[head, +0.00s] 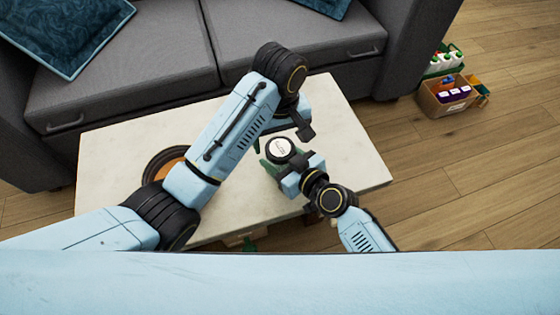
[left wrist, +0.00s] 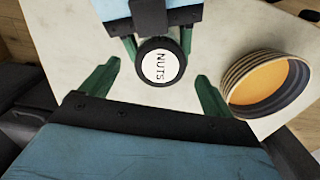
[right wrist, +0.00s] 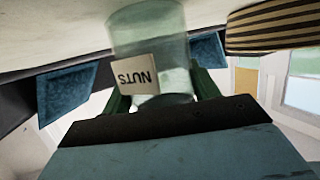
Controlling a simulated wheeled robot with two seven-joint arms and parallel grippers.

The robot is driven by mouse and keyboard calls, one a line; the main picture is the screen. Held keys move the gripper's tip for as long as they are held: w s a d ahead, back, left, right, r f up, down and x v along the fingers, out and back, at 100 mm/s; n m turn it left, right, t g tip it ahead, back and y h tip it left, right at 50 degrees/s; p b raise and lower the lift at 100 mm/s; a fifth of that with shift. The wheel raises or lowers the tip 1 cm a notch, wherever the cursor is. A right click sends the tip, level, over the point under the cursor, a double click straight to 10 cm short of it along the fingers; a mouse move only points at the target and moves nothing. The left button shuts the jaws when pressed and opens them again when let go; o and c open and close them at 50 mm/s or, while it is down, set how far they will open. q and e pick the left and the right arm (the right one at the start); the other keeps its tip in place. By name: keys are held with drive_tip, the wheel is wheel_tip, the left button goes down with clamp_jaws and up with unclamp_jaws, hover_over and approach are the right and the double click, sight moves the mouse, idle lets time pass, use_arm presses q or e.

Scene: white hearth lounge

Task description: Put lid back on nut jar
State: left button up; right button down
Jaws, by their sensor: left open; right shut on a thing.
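The nut jar (right wrist: 150,40) is clear glass with a pale NUTS label and shows upside down in the right wrist view. My right gripper (head: 284,163) is shut around it. The lid (head: 280,147), a white NUTS disc with a black rim, is over the jar's top; it also shows in the left wrist view (left wrist: 160,64). Whether it is fully seated cannot be told, as the jar's mouth is hidden. My left gripper (left wrist: 158,76) is open and empty above the lid, fingers to either side and apart from it.
A striped round bowl (left wrist: 236,80) with an orange inside stands on the pale table (head: 345,150), partly behind my left arm in the head view. The table's right part is clear. A grey sofa (head: 165,55) stands behind. A cardboard box (head: 440,100) is on the floor at right.

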use_arm(q)
drive_tip(key=r, duration=0.3)
drive_tip(key=shift+w+a+r, duration=0.1)
drive_tip(key=shift+w+r, duration=0.1)
drive_tip(key=shift+r, duration=0.15)
drive_tip(key=shift+s+r, duration=0.2)
drive_tip(key=shift+r, duration=2.55)
use_arm(e)
drive_tip(key=shift+c, duration=1.5)
unclamp_jaws()
use_arm(q)
wheel_tip(320, 180, up, 4)
drive_tip(key=p, duration=0.3)
drive_tip(key=shift+f+p, duration=0.15)
drive_tip(key=shift+p, duration=0.2)
use_arm(e)
drive_tip(key=v, duration=1.3)
drive_tip(key=shift+d, duration=0.15)
